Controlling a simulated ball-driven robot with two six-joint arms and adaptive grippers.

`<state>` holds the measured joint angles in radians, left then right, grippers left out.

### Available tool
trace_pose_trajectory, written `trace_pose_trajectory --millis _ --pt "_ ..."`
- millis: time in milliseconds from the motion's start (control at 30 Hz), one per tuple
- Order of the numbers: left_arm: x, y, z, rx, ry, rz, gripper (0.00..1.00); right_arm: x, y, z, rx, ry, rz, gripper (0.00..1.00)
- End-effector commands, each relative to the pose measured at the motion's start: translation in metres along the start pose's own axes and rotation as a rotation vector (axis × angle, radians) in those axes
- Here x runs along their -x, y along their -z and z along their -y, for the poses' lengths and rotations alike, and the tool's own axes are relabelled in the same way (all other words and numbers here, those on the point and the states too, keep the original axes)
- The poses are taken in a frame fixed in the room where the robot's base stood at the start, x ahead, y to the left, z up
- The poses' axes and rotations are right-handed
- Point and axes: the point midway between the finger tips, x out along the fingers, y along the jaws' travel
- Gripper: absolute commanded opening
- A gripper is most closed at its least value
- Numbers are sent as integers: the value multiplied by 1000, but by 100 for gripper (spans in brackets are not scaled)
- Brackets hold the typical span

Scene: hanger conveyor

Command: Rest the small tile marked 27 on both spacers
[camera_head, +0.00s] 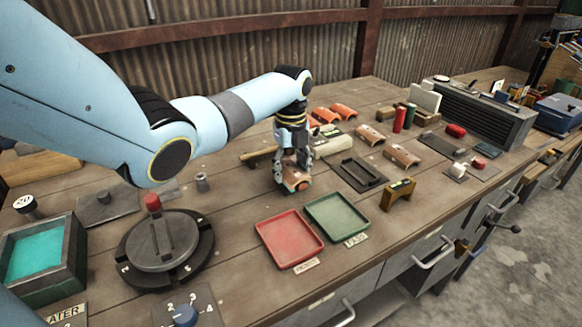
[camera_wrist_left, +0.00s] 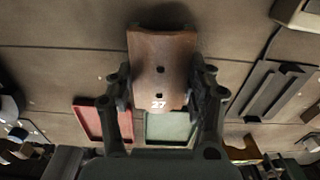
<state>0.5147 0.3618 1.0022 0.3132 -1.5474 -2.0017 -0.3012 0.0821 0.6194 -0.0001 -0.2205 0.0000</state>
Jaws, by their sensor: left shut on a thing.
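The small curved brown tile marked 27 (camera_wrist_left: 160,62) is between the fingers of my left gripper (camera_wrist_left: 162,104), its white number facing the wrist camera. In the head view the left gripper (camera_head: 291,178) points down with the tile (camera_head: 297,182) in its grip, just behind the red tray. The gripper is shut on the tile; I cannot tell whether the tile touches the bench. A dark frame with raised parallel bars (camera_head: 375,181) lies to the right, apart from the tile. It also shows in the wrist view (camera_wrist_left: 262,77). I cannot tell whether those bars are the spacers. My right gripper is not in view.
A red tray (camera_head: 268,231) and a green tray (camera_head: 350,233) lie in front of the gripper. A small wooden stand (camera_head: 398,193) is right of the green tray. Other curved tiles (camera_head: 402,155) lie further back. A round dark turntable (camera_head: 190,268) is at the left.

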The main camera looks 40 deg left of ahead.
Motion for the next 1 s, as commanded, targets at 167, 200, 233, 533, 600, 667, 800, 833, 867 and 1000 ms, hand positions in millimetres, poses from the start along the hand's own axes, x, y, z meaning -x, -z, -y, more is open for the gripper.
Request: trace_pose_trajectory --millis 167,200,233,533,600,667,800,833,867,1000 --pt "1 0 0 0 1 0 19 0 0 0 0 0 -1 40" --pt "1 0 0 0 1 0 59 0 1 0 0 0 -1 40" --pt "1 0 0 0 1 0 63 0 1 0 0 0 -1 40" --pt "0 0 0 0 0 0 81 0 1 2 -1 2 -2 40" --pt "0 0 0 0 0 0 81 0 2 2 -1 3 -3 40" --pt "2 0 0 0 1 0 81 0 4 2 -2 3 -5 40" --pt "15 -1 1 -1 3 2 81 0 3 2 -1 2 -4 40" --pt "21 -1 1 -1 4 3 81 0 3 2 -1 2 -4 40" --pt "26 -1 1 -1 4 3 81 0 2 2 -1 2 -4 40" --pt "59 -1 1 -1 4 3 81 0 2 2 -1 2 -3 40"
